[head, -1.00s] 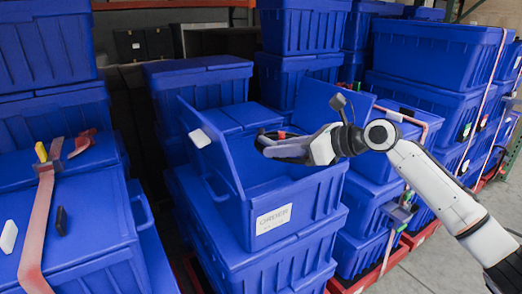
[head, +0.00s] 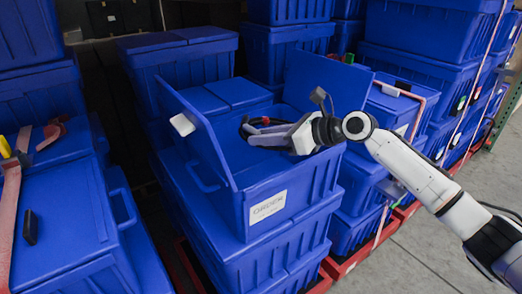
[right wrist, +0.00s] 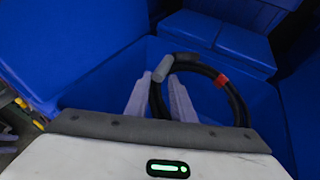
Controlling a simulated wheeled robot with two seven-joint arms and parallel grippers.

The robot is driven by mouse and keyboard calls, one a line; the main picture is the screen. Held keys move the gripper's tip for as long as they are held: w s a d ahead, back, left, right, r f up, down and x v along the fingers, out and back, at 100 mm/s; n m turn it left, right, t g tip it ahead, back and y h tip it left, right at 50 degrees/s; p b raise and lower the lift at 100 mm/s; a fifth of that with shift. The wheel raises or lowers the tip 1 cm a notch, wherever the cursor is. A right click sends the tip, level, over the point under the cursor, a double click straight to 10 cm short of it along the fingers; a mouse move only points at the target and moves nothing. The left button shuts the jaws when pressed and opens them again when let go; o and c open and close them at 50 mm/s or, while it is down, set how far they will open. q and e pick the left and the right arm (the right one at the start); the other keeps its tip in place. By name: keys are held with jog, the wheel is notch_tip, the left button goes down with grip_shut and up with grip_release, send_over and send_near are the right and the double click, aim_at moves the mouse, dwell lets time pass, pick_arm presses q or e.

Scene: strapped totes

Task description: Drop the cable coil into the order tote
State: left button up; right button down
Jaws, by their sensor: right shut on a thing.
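The order tote (head: 312,189) is a blue open tote with a white ORDER label (head: 268,207) on its front. Its two lid flaps stand raised at left and right. My right gripper (head: 258,132) is over the tote's opening, its arm coming in from the right. It is shut on the cable coil (head: 247,127), a black ring with a red band. In the right wrist view the coil (right wrist: 237,101) hangs between the fingers (right wrist: 161,97), with blue tote walls around it. Part of the coil is hidden by the gripper. My left gripper is not in view.
A blue tote with a pink strap (head: 9,215) and a black object (head: 30,227) stands at the left. Stacked blue totes (head: 430,45) stand behind and right. The raised left flap (head: 197,135) stands close to the gripper. Grey floor is clear at the right.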

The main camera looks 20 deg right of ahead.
jog(key=c, duration=1.4)
grip_release()
jog(key=shift+c, duration=0.2)
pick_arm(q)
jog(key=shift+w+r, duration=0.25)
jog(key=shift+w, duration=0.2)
pick_arm(e)
jog(key=shift+f, duration=0.15)
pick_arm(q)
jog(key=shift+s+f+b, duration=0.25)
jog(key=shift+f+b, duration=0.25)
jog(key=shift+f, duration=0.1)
pick_arm(e)
jog(key=v, duration=1)
jog(key=shift+r, duration=0.2)
jog(key=shift+s+d+f, duration=0.1)
